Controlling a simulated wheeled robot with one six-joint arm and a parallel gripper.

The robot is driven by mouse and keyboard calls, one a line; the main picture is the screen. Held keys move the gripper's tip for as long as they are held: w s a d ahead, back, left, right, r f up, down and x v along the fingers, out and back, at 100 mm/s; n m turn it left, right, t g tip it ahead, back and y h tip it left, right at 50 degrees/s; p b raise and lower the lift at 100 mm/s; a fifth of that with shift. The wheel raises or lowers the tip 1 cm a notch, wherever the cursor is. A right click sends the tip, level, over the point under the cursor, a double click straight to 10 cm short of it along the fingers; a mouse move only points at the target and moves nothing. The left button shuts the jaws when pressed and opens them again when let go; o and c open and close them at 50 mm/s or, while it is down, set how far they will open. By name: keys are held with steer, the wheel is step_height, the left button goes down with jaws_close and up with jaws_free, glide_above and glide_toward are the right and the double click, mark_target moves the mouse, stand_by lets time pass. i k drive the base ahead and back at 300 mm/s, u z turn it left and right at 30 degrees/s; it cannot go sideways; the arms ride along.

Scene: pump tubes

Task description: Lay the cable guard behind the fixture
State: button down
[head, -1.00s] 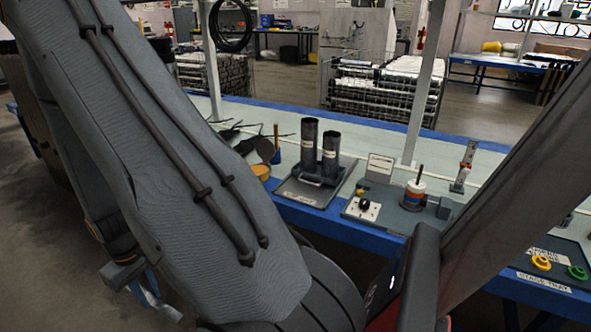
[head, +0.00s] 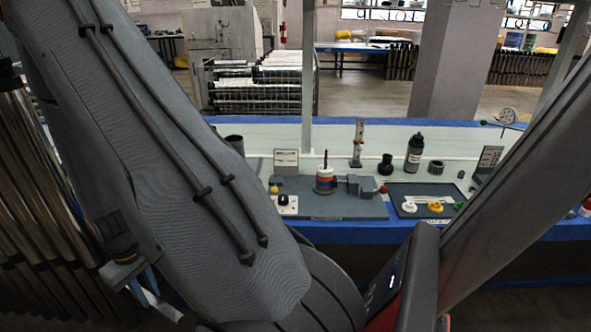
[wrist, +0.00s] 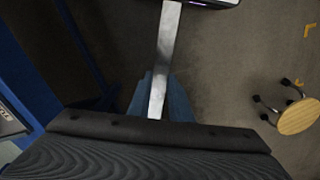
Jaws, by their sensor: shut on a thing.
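My gripper (head: 146,282) hangs at the lower left of the head view. It is shut on a pale grey metal strip, which looks like the cable guard (head: 161,306). In the wrist view the strip (wrist: 168,40) runs lengthwise between the bluish fingers of my gripper (wrist: 162,98), held above the floor. A grey base plate, which appears to be the fixture (head: 340,207), lies on the bench. My arm hides the bench's left part.
A dark tray (head: 400,189) with white, yellow and green rings lies right of the plate. A card (head: 286,162), an upright bracket (head: 357,145), and a black bottle (head: 414,153) stand behind. In the wrist view, a wooden-topped stool (wrist: 299,117) stands on the floor.

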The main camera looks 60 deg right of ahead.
mark_target(309, 168)
steer(key=z, duration=1.65)
